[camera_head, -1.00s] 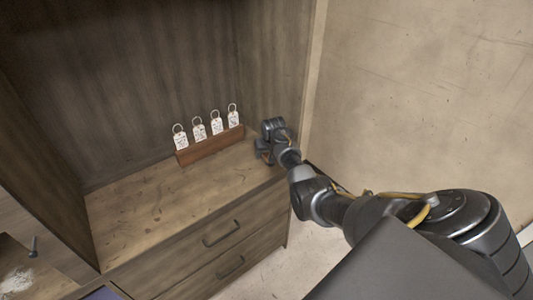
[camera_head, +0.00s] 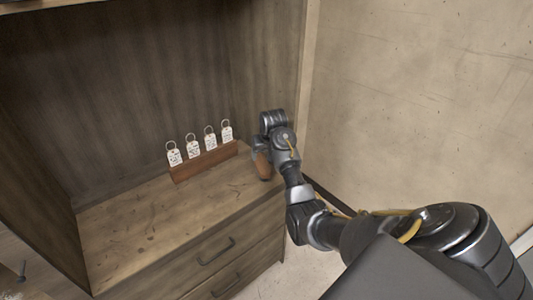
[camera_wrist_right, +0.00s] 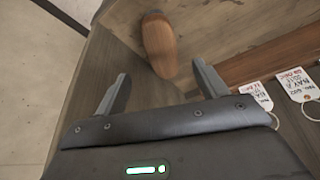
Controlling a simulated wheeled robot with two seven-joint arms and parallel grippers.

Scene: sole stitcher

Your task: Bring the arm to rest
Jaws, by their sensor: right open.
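My right gripper (camera_head: 260,148) is over the right end of the cabinet's wooden top (camera_head: 150,215). It also shows in the right wrist view (camera_wrist_right: 161,69), with its two fingers apart and nothing held between them. A brown wooden handle-like piece (camera_wrist_right: 160,44) with a darker end is just beyond the fingertips in that view. In the head view the brown piece (camera_head: 263,166) is just below the gripper, partly hidden by it. I cannot tell whether it stands or leans. My left gripper is not in view.
A brown wooden rack (camera_head: 205,161) with several white ringed tags (camera_head: 194,147) stands left of the gripper. The cabinet's back and side panels close in behind. A beige wall (camera_head: 420,90) is to the right. The front left of the top is clear.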

